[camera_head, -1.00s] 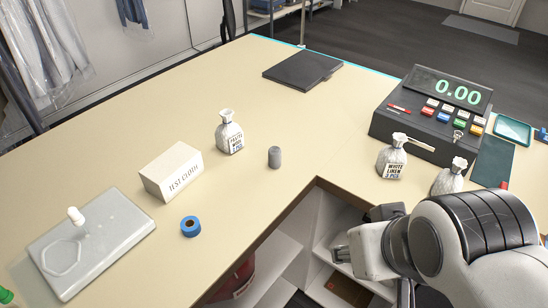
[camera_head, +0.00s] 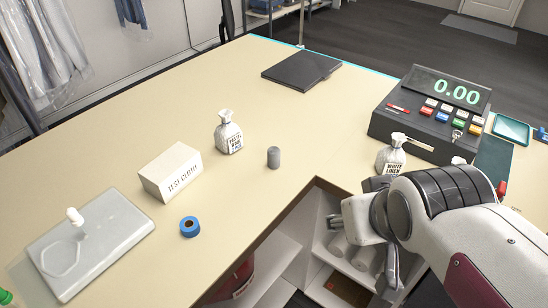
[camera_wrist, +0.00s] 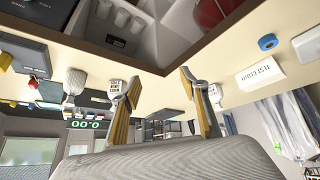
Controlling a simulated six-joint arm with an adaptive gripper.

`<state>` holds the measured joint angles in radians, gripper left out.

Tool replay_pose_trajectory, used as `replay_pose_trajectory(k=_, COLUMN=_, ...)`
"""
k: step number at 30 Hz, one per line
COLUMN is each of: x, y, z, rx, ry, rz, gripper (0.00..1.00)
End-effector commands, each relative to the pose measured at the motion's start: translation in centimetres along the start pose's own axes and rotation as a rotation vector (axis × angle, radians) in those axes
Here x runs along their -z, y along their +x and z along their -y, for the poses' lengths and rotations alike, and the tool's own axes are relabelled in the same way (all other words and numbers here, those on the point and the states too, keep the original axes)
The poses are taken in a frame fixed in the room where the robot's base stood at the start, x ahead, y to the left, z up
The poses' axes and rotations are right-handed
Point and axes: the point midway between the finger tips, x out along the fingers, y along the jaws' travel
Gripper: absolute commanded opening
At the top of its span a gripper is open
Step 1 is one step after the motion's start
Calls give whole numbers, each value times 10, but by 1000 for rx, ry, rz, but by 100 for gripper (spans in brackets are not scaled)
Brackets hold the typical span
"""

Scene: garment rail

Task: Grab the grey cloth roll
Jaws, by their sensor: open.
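The grey cloth roll (camera_head: 273,157) stands upright on the cream counter (camera_head: 215,268), close to the inner corner of the counter edge. It is a small dark grey cylinder. My gripper shows in the wrist view (camera_wrist: 160,76) with its two fingers spread apart and nothing between them. In the head view, my gripper is to the right of and nearer than the roll, over the open shelf recess, clear of the roll.
A white printed bag (camera_head: 229,134) and the TEST CLOTH box (camera_head: 170,172) stand left of the roll, with blue tape (camera_head: 190,227) nearer. A WHITE LINEN bag (camera_head: 391,156) and the till (camera_head: 430,120) are at right. The counter around the roll is clear.

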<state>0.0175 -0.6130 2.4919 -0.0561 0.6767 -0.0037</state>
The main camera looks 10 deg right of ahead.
Motion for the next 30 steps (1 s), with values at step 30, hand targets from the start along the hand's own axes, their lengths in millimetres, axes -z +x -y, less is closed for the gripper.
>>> replay_pose_trajectory(k=30, x=146, y=145, z=-12, rx=-19, ry=-197, rz=-366, gripper=44)
